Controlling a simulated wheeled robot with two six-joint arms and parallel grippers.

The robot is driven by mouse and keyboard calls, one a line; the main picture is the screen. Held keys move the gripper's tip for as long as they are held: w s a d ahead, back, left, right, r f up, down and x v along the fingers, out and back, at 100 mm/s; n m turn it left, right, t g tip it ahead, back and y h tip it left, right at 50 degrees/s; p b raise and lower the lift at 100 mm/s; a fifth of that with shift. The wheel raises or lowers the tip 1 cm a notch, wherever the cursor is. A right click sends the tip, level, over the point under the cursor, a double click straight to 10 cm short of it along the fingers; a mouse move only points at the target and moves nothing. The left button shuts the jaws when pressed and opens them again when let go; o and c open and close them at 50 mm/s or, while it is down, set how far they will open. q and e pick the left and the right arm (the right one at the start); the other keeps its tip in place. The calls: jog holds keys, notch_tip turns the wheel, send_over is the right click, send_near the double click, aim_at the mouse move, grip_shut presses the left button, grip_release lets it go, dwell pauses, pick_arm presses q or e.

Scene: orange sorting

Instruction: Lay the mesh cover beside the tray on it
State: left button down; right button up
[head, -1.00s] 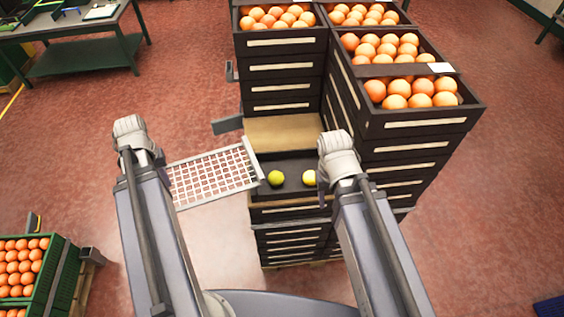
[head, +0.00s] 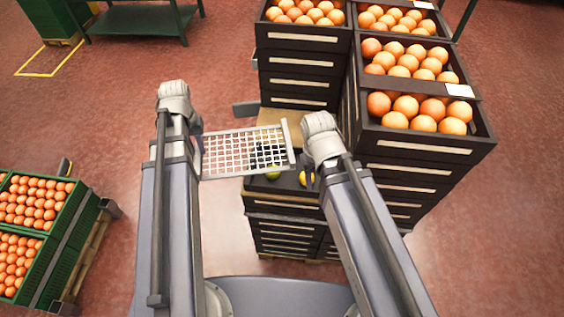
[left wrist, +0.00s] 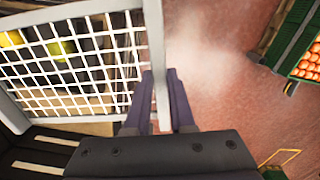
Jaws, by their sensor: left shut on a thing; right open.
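The mesh cover (head: 247,152) is a pale wire grid in a light frame. My left gripper (head: 200,150) is shut on its left edge and holds it in the air. In the left wrist view the cover's frame bar passes between the fingers of my left gripper (left wrist: 161,98), and the mesh (left wrist: 75,60) fills the left side. In the head view the cover overlaps the back of the dark tray (head: 284,196). A green fruit (head: 273,176) and a yellow fruit (head: 304,179) show in the tray. My right gripper (head: 309,180) is open and empty by the tray's right part.
Dark crates of oranges (head: 424,141) stand stacked right of and behind the tray. Green crates of oranges (head: 36,203) stand at the lower left. A green table (head: 140,20) is at the back left.

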aim_at(248, 145)
pick_arm(q)
jog(key=w+d+m, duration=0.1)
jog(key=d, duration=0.3)
jog(key=w+d+r+m+p, duration=0.1)
jog(key=w+d, duration=0.1)
jog(key=d, duration=0.3)
jog(key=w+d+r+m, duration=0.1)
jog(key=w+d, duration=0.1)
jog(key=d, duration=0.2)
jog(key=shift+w+d+r+p, duration=0.15)
jog(key=shift+w+d+p, duration=0.1)
jog(key=shift+d+p, duration=0.1)
jog(key=shift+d, duration=0.45)
notch_tip(248, 145, down, 6)
jog(key=b, duration=0.6)
jog(key=shift+f+b, duration=0.25)
jog(key=shift+b, duration=0.05)
notch_tip(248, 145, down, 4)
jog(key=b, duration=0.3)
jog(key=shift+r, duration=0.25)
jog(key=shift+f+b, duration=0.45)
jog(key=shift+b, duration=0.25)
jog(key=c, duration=0.8)
grip_release()
jog(key=shift+o, duration=0.2)
